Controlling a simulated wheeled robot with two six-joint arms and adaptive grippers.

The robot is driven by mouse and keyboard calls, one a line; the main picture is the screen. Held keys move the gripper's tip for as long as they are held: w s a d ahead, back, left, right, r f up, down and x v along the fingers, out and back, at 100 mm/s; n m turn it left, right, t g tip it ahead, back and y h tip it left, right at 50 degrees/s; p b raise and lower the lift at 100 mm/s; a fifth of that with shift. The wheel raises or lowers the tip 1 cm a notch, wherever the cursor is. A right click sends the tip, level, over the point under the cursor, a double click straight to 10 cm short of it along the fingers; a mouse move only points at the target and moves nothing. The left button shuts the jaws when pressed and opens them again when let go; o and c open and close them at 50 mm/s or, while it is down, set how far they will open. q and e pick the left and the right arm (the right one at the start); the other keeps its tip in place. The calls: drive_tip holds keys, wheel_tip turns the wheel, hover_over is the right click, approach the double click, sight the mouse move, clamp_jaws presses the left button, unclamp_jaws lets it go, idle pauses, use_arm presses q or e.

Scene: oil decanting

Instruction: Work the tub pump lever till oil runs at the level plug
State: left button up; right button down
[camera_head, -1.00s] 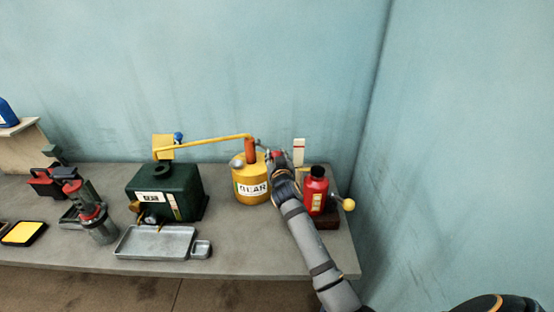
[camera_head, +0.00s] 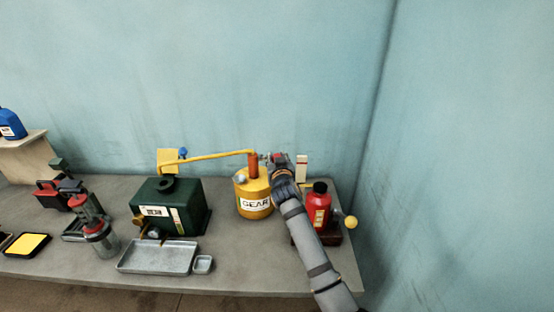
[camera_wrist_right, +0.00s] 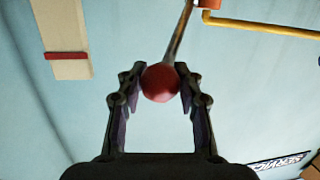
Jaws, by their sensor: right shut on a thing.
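The yellow tub (camera_head: 254,204) labelled GEAR stands on the bench with an orange pump column (camera_head: 253,165) on top. A yellow pipe (camera_head: 210,156) runs from the column leftward over the dark green gearbox (camera_head: 190,192). The gearbox front has a small round fitting (camera_head: 153,233); no oil can be made out there. My right gripper (camera_head: 275,159) is right of the column, shut on the red knob (camera_wrist_right: 160,83) of the metal pump lever (camera_wrist_right: 179,33). The lever looks about level. My left gripper is not in view.
A grey drip tray (camera_head: 155,257) and small dish (camera_head: 202,264) sit before the gearbox. A red bottle (camera_head: 319,206) stands close right of my right arm.

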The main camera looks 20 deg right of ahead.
drive_tip(key=c, duration=1.2)
unclamp_jaws()
drive_tip(key=shift+r, duration=0.3)
drive_tip(key=o, duration=0.3)
drive_tip(key=shift+s+a, duration=0.1)
drive_tip(key=shift+s, duration=0.05)
drive_tip(key=shift+o, duration=0.2)
drive_tip(key=shift+f, duration=0.1)
drive_tip(key=v, duration=1.2)
drive_tip(key=shift+f, duration=0.1)
